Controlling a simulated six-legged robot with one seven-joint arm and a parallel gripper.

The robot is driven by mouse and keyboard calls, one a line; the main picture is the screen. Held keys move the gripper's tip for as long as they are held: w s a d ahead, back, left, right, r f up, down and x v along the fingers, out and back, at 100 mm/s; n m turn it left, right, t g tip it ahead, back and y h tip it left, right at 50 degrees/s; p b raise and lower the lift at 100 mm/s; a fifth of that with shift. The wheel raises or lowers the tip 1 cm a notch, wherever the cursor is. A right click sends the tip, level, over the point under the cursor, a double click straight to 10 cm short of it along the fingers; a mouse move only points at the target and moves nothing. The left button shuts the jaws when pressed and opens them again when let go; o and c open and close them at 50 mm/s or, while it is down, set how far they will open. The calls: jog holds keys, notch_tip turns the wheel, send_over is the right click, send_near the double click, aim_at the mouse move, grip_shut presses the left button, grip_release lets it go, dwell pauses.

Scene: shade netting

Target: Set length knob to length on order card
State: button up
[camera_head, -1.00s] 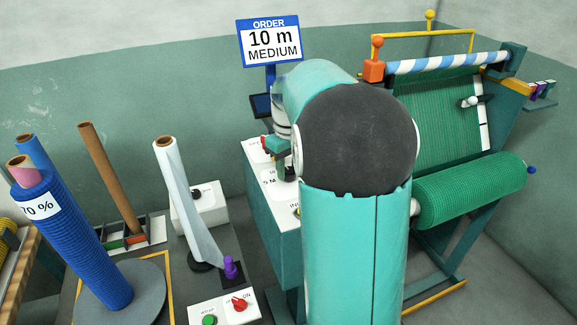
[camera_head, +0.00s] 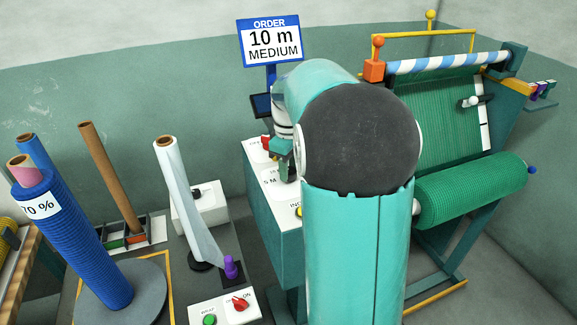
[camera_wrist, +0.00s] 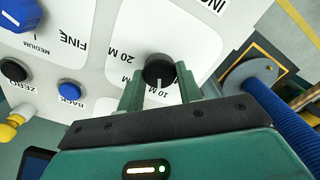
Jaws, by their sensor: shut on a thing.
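The order card (camera_head: 270,43) reads "10 m MEDIUM" and stands above the white control panel in the head view. In the wrist view the black length knob (camera_wrist: 159,69) sits between the two fingers of my gripper (camera_wrist: 160,86), which is shut on it. The knob's white pointer mark faces down in the picture, toward the upside-down "10 M" label (camera_wrist: 169,97). A "20 M" label (camera_wrist: 122,57) is left of the knob; another label below it is partly hidden by a finger. In the head view my arm hides the knob.
Near the knob, in the wrist view, are a blue mesh knob (camera_wrist: 20,13) marked FINE and MEDIUM, a black ZERO button (camera_wrist: 14,70), a blue BACK button (camera_wrist: 69,90) and a yellow part (camera_wrist: 10,128). The green netting roll (camera_head: 470,190) is right of my arm.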

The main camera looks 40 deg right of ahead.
jog(key=shift+r, duration=0.1)
jog(key=o, duration=1)
notch_tip(320, 180, up, 14)
jog(key=s+a+m+t, duration=0.1)
jog(key=s+a, duration=0.3)
jog(key=a, duration=0.3)
jog(key=s+a+m+t, duration=0.1)
jog(key=s+a+t, duration=0.1)
jog(key=s+a, duration=0.4)
jog(key=s+a+f+m+t, duration=0.2)
jog(key=s+a+f+m, duration=0.1)
jog(key=s+a+f, duration=0.5)
jog(key=shift+s+a+t, duration=0.3)
jog(key=shift+s+a, duration=0.3)
jog(key=shift+a, duration=0.4)
